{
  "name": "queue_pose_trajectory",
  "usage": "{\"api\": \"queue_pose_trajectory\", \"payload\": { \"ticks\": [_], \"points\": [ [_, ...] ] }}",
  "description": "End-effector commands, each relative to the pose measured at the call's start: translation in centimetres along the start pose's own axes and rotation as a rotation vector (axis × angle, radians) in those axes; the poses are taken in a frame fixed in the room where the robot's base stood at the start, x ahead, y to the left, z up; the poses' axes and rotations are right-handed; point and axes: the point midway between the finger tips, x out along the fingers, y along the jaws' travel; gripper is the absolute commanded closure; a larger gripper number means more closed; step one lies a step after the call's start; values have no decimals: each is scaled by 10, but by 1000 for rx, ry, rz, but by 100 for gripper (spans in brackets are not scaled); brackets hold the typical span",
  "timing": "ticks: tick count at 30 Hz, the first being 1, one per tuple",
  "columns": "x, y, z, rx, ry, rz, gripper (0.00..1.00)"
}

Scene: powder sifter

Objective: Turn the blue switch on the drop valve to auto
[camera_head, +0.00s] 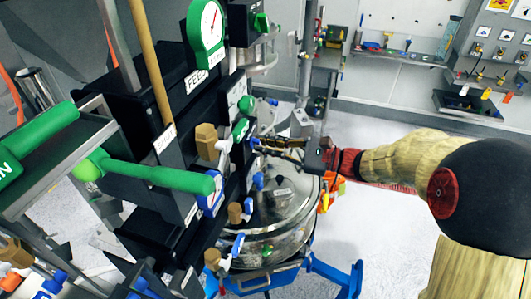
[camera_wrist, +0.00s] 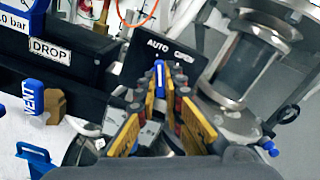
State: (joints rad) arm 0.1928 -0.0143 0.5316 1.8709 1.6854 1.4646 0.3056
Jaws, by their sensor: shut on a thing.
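The blue switch (camera_wrist: 160,72) stands between my fingertips in the wrist view, below the words AUTO and OPEN on a black panel (camera_wrist: 184,51). My gripper (camera_wrist: 162,86) has its yellow-sided fingers closed on the switch. The switch looks upright in the picture, beneath the gap between the two words; its exact setting is hard to tell. A DROP label (camera_wrist: 50,50) sits on the black housing to the left. In the head view my gripper (camera_head: 262,145) reaches in from the right to the machine's side, and the fingers mostly hide the switch.
A blue VENT handle (camera_wrist: 33,97) is left of my fingers. A clear cylinder with metal flanges (camera_wrist: 240,65) stands close on the right. In the head view, a steel vessel (camera_head: 285,212) sits below, and green handles (camera_head: 160,177) stick out at left. Floor at right is clear.

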Motion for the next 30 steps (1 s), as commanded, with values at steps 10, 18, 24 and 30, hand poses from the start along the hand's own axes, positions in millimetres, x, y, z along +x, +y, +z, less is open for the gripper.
{"api": "queue_pose_trajectory", "payload": {
  "ticks": [10, 18, 24, 30],
  "points": [
    [0, 1, -1, -91, 0, 1, 100],
    [0, 1, 0, -98, 1, 1, 100],
    [0, 1, 0, -98, 1, 1, 89],
    [0, 1, 0, -97, 0, 1, 78]
  ]
}}
